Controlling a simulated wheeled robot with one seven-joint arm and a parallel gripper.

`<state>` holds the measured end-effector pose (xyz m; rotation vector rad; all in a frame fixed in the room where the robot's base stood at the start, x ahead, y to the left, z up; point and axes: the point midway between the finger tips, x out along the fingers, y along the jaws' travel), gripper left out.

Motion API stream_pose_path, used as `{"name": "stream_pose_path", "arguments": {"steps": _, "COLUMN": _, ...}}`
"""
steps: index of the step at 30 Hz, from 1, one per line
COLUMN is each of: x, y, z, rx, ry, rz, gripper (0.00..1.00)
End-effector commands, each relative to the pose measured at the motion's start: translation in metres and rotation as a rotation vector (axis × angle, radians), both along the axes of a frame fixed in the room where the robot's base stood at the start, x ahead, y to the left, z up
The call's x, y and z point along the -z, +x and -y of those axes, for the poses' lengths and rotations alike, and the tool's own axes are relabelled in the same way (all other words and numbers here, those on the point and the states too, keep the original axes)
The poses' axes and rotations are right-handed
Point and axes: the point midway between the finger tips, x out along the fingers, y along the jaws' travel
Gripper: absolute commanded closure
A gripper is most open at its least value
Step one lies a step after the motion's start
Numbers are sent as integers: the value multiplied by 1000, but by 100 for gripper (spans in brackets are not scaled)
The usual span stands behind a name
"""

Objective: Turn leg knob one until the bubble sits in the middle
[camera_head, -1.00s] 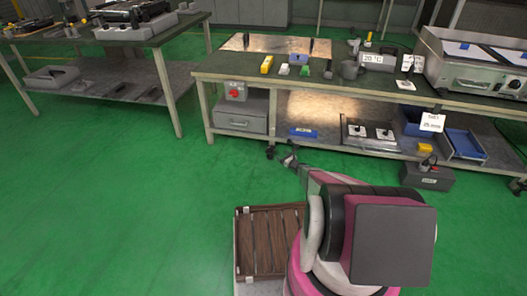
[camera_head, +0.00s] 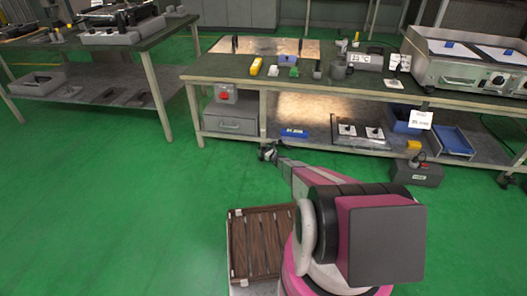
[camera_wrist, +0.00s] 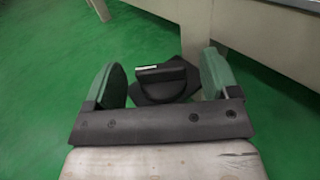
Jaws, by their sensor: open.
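A dark knob (camera_wrist: 163,76) with a raised grip bar and a short white mark shows in the wrist view, at the foot of a pale bench leg (camera_wrist: 195,25). I take it for leg knob one, but no label shows. My gripper (camera_wrist: 162,84) is open, with one green finger to the left of the knob and one to the right. The knob appears between or just beyond the fingers; I cannot tell if they touch it. In the head view my gripper (camera_head: 268,153) is low at the bench's front leg. I cannot make out the bubble.
The bench (camera_head: 330,88) carries small tools, a kettle-like pot and a hot plate unit (camera_head: 462,62). Its lower shelf holds trays and a grey box (camera_head: 229,118). A second table (camera_head: 135,45) is at left. Green floor is clear between.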

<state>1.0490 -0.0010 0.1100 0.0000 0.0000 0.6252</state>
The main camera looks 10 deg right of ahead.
Motion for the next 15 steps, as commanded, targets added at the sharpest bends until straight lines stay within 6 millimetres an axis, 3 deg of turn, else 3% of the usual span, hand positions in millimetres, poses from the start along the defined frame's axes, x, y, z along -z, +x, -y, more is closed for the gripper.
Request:
{"name": "stream_pose_path", "arguments": {"steps": 5, "x": 0, "y": 0, "z": 0, "rx": 0, "ry": 0, "rz": 0, "gripper": 19}}
{"name": "stream_pose_path", "arguments": {"steps": 10, "x": 0, "y": 0, "z": 0, "rx": 0, "ry": 0, "rz": 0, "gripper": 69}}
{"name": "stream_pose_path", "arguments": {"steps": 15, "x": 0, "y": 0, "z": 0, "rx": -7, "ry": 1, "rz": 1, "gripper": 68}}
